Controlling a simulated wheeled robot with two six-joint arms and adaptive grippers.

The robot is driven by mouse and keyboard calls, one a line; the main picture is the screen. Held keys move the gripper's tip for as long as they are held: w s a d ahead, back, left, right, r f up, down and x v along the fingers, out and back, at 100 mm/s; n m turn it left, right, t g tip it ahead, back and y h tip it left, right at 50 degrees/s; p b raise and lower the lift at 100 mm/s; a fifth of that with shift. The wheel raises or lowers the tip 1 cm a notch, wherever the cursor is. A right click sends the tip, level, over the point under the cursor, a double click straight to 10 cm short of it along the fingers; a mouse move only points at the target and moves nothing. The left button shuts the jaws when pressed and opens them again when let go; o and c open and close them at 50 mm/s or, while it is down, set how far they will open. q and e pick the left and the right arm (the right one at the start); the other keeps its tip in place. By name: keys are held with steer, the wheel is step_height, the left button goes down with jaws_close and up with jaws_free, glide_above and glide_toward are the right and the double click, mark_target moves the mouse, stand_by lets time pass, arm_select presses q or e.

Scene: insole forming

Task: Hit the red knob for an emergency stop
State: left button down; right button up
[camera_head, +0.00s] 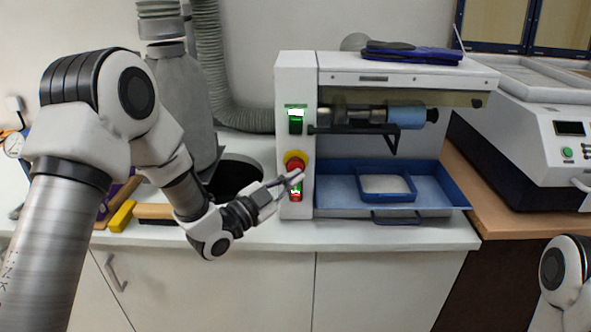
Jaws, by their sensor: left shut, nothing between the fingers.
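The red knob (295,165) sits on a yellow ring on the front left panel of the white machine (400,75). My left gripper (297,179) is shut and empty, with its fingertips right at the knob's lower edge in the picture. I cannot tell whether they touch it. The fingers cover part of the panel below the knob. Of my right arm only a link shows at the lower right; its gripper is out of view.
A green switch (296,121) is above the knob and a red-and-green switch (296,191) below it. A blue tray (440,188) lies to the right. A brush with a yellow end (122,216) lies at left. Another machine (560,140) stands at far right.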

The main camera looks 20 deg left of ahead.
arm_select(q)
steer(key=shift+w, duration=0.1)
stand_by(0.7)
steer(key=shift+w+a, duration=0.1)
steer(key=shift+w, duration=0.2)
steer(key=shift+w+a, duration=0.15)
steer(key=shift+w, duration=0.3)
stand_by(0.6)
steer(key=shift+s+b, duration=0.1)
steer(key=shift+b, duration=0.2)
steer(key=shift+s+d, duration=0.3)
steer(key=shift+s, duration=0.45)
steer(key=s+b, duration=0.1)
steer(key=s, duration=0.1)
steer(key=s+d, duration=0.1)
steer(key=s, duration=0.1)
steer(key=shift+s+d+b, duration=0.15)
steer(key=shift+s+b, duration=0.2)
steer(key=shift+s, duration=0.05)
